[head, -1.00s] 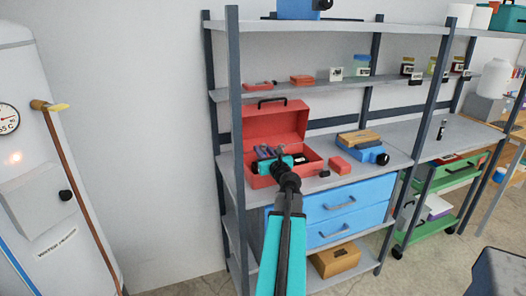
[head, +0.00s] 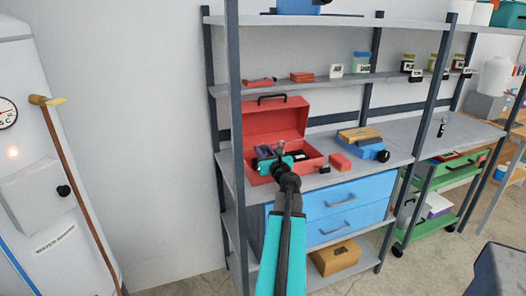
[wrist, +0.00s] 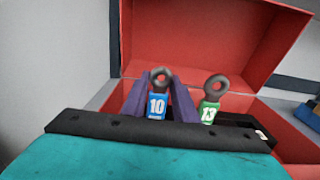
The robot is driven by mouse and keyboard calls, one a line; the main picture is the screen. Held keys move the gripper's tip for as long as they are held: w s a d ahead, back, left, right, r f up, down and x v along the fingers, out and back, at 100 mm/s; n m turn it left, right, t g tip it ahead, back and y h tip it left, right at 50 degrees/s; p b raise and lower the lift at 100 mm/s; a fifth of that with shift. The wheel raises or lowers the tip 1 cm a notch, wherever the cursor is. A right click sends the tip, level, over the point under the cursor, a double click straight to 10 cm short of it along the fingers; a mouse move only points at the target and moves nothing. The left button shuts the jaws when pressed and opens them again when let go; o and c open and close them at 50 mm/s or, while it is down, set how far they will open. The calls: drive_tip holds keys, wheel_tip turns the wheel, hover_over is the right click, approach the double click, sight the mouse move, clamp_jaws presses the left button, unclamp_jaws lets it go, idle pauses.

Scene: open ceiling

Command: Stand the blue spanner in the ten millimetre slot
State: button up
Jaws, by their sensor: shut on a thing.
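The blue spanner (wrist: 157,105) stands upright in the wrist view, its dark ring end up and a blue "10" on its body. My gripper (wrist: 161,84) has its two purple fingers close on either side of it and is shut on it. In the head view my gripper (head: 266,151) is over the open red toolbox (head: 258,181). A green spanner (wrist: 210,108) marked "13" stands to the right in a black rack (wrist: 237,118). My wrist hides the blue spanner's lower end and the ten millimetre slot, so I cannot tell whether it is in the slot.
The raised red lid (head: 272,127) stands behind my gripper. A red block (head: 340,162) and a blue case (head: 367,151) lie right of the toolbox on the shelf. A dark shelf post (head: 236,100) stands just left. Blue drawers (head: 348,205) are below.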

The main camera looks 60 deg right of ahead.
drive_tip(key=shift+f, duration=0.15)
drive_tip(key=o, duration=1.2)
drive_tip(key=shift+c, duration=0.2)
drive_tip(key=shift+a, duration=0.1)
